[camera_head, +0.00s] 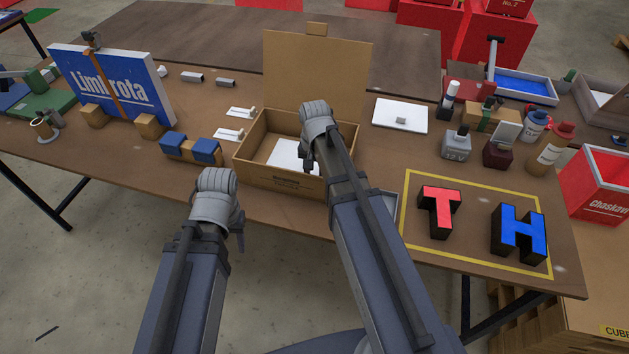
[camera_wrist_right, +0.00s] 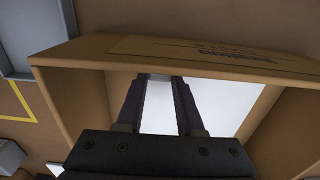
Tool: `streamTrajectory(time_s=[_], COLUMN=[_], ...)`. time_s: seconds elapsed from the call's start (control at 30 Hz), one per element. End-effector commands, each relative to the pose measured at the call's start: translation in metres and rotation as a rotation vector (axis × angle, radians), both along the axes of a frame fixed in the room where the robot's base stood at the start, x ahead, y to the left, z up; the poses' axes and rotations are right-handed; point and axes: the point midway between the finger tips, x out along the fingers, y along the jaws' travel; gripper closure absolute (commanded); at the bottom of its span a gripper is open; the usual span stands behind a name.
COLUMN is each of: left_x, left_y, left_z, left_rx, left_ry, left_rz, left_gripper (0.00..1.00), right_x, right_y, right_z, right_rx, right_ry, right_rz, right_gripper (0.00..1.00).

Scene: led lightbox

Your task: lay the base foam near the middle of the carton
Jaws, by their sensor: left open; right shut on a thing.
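The open carton (camera_head: 250,150) is a brown box on the table with its lid flap (camera_head: 318,72) raised at the back. The base foam (camera_head: 284,153) is a white sheet inside the carton, partly hidden by my right gripper (camera_head: 308,163). In the right wrist view the foam (camera_wrist_right: 225,98) shows below the carton wall (camera_wrist_right: 190,50). My right gripper (camera_wrist_right: 160,85) reaches into the carton, shut on the foam's small grey grip. I cannot tell whether the foam touches the carton floor. My left gripper (camera_head: 239,238) is open and empty, in front of the table.
A white sheet with a grey block (camera_head: 401,120) lies right of the carton. Blue-and-tan blocks (camera_head: 190,149) stand left of it. Red T (camera_head: 437,208) and blue H (camera_head: 518,235) letters lie inside a yellow outline. Bottles (camera_head: 457,143) stand at the right.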

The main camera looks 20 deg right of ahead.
Motion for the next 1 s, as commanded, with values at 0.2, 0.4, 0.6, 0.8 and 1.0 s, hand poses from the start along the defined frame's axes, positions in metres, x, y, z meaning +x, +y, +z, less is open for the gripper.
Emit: streamTrajectory(time_s=[0.2, 0.4, 0.6, 0.8, 1.0], left_x=[0.0000, 0.0000, 0.0000, 0.0000, 0.0000], left_y=[0.0000, 0.0001, 0.0000, 0.0000, 0.0000], left_z=[0.0009, -0.0017, -0.0017, -0.0017, 0.0024], left_rx=[0.000, 0.000, 0.000, 0.000, 0.000], left_ry=[0.000, 0.000, 0.000, 0.000, 0.000], left_rz=[0.000, 0.000, 0.000, 0.000, 0.000], left_gripper=[0.50, 0.50, 0.50, 0.50, 0.50], right_x=[0.0000, 0.0000, 0.0000, 0.0000, 0.0000], right_y=[0.0000, 0.0000, 0.0000, 0.0000, 0.0000], right_z=[0.0009, -0.0017, -0.0017, -0.0017, 0.0025], right_rx=[0.000, 0.000, 0.000, 0.000, 0.000], right_ry=[0.000, 0.000, 0.000, 0.000, 0.000], right_rz=[0.000, 0.000, 0.000, 0.000, 0.000], right_gripper=[1.00, 0.57, 0.35, 0.34, 0.34])
